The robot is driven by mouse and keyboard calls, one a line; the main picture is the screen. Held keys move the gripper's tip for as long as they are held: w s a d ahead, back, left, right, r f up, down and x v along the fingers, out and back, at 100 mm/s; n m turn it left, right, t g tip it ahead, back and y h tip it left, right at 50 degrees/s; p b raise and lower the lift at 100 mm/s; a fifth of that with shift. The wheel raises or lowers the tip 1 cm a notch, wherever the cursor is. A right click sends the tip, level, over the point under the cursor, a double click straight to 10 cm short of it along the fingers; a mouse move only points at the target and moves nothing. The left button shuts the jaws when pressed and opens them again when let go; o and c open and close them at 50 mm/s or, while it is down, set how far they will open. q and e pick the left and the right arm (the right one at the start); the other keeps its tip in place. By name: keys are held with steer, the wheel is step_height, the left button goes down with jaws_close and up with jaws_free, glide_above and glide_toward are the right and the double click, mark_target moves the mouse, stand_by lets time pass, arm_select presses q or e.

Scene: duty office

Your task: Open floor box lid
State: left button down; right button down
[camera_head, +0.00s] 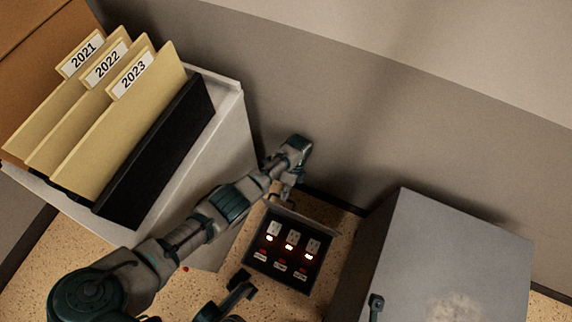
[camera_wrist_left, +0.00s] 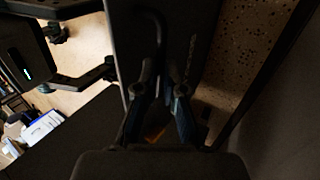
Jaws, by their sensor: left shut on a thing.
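The floor box (camera_head: 288,250) is set in the speckled floor between two cabinets, its sockets and lit indicators exposed. Its lid (camera_head: 308,218) stands raised along the box's far edge, seen nearly edge-on. My left gripper (camera_head: 289,187) is at the lid's upper left, shut on the lid's handle. In the left wrist view the left gripper's fingers (camera_wrist_left: 162,85) close around the thin curved handle against the dark lid (camera_wrist_left: 203,30); the exact contact is in shadow. My right gripper (camera_head: 232,294) is low in the head view, left of the box, its dark fingers apart and empty.
A pale cabinet (camera_head: 232,130) holding labelled folders (camera_head: 130,110) stands at left. A grey metal cabinet (camera_head: 455,240) with a handle stands close at right. The wall (camera_head: 400,120) is just behind the box. Free floor around the box is narrow.

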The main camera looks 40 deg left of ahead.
arm_select(q)
steer(key=c, duration=1.2)
jaws_free()
steer(key=x, duration=0.3)
steer(key=shift+a+f, duration=0.15)
steer(key=shift+f, duration=0.1)
steer(key=shift+c, duration=0.2)
steer(key=o, duration=0.3)
steer(key=shift+w+f, duration=0.1)
steer(key=shift+w, duration=0.1)
steer(key=shift+w+a+r, duration=0.1)
steer(key=shift+w+r, duration=0.05)
steer(key=shift+r, duration=0.15)
steer(key=shift+c, duration=0.6)
steer(key=shift+r, duration=0.1)
steer(key=shift+c, duration=0.8)
